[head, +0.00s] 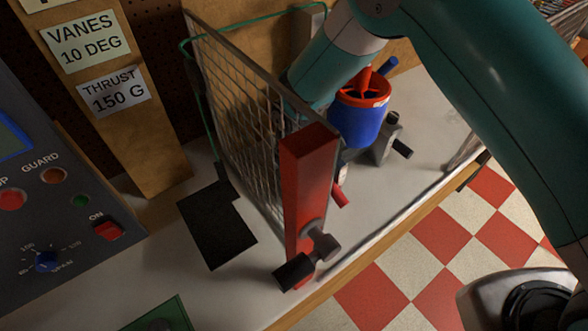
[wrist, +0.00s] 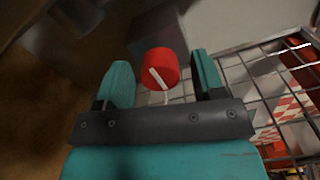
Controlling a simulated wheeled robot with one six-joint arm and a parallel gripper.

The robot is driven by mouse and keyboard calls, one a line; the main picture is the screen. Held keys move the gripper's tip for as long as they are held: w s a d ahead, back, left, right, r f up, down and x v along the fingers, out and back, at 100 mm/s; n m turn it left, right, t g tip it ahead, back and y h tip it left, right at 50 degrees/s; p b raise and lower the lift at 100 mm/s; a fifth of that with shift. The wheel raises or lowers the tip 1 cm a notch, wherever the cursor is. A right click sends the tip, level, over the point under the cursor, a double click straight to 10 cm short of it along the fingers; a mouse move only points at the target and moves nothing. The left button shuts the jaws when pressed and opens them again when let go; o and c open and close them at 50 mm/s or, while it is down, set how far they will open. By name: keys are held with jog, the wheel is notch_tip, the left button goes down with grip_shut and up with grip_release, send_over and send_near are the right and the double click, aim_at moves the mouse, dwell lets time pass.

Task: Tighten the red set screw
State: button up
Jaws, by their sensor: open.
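In the wrist view a red cylindrical head (wrist: 160,69) with a white line across its end face appears to be the red set screw. A thin pale shank or line shows below it. My gripper (wrist: 160,62) is open, with one teal finger on each side of the red head and visible gaps between. Contact with the head is not seen. In the head view my arm reaches down behind the mesh guard, and the fingers and the red head cannot be made out there. The blue duct with a red rim (head: 358,118) stands right of the arm.
The wire mesh guard (head: 240,125) with its red post (head: 305,190) stands in front of my gripper; mesh also shows right in the wrist view. A red rod (head: 341,195) and a blue-tipped rod (head: 388,66) stick out near the duct. A control panel (head: 60,210) is at left.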

jog(key=c, duration=0.9)
jog(key=shift+c, duration=0.2)
jog(key=shift+m+b, duration=0.35)
jog(key=shift+m, duration=0.05)
jog(key=m+b, duration=0.2)
jog(key=m, duration=0.2)
jog(key=m+b, duration=0.2)
jog(key=m, duration=0.2)
jog(key=m+b, duration=0.1)
jog(key=m, duration=0.4)
jog(key=shift+w+b, duration=0.1)
jog(key=shift+b, duration=0.25)
jog(key=m+b, duration=0.1)
jog(key=m, duration=0.3)
jog(key=shift+r, duration=0.15)
